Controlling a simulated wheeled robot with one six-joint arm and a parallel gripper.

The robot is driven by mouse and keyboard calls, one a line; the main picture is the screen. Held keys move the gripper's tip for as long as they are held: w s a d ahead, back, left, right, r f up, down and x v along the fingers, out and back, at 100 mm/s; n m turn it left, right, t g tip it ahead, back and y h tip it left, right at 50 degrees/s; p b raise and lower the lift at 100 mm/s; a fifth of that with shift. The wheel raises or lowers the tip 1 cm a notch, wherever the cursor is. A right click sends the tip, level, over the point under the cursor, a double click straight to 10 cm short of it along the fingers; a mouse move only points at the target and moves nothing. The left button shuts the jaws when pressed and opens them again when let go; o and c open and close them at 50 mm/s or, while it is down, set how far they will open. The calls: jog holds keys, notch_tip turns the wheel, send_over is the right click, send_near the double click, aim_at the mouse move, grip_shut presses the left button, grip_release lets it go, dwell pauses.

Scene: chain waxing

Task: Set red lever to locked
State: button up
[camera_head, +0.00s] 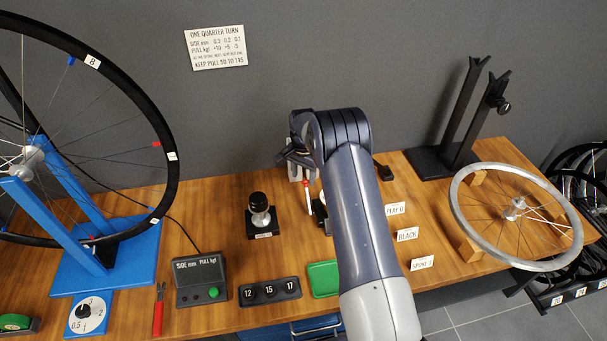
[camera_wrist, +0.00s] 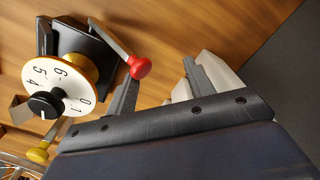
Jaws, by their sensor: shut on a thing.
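The red lever is a grey metal arm with a red knob (camera_wrist: 140,67), beside a black block carrying a white dial (camera_wrist: 60,85) with a yellow rim, numbers and a black centre knob. My gripper (camera_wrist: 160,75) is at the red knob, with its grey fingers apart around it; the knob sits against the left finger, and the exact contact is hard to see. In the head view the red lever (camera_head: 307,184) shows just below my gripper, and my arm hides most of the dial device. I can see no marking for the locked position.
A second lever with a yellow knob (camera_wrist: 38,155) sits below the dial. A black-knobbed stand (camera_head: 260,214) is left of my arm, a green tray (camera_head: 323,279) in front. The silver wheel (camera_head: 516,207) lies at right; the blue wheel stand (camera_head: 110,250) is at left.

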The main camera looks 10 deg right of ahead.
jog(key=shift+a, duration=0.1)
notch_tip(320, 180, up, 11)
jog(key=shift+p, duration=0.3)
jog(key=shift+f, duration=0.15)
dwell(0.4)
notch_tip(320, 180, down, 11)
jog(key=shift+s+r, duration=0.3)
jog(key=shift+r, duration=0.05)
dwell(0.4)
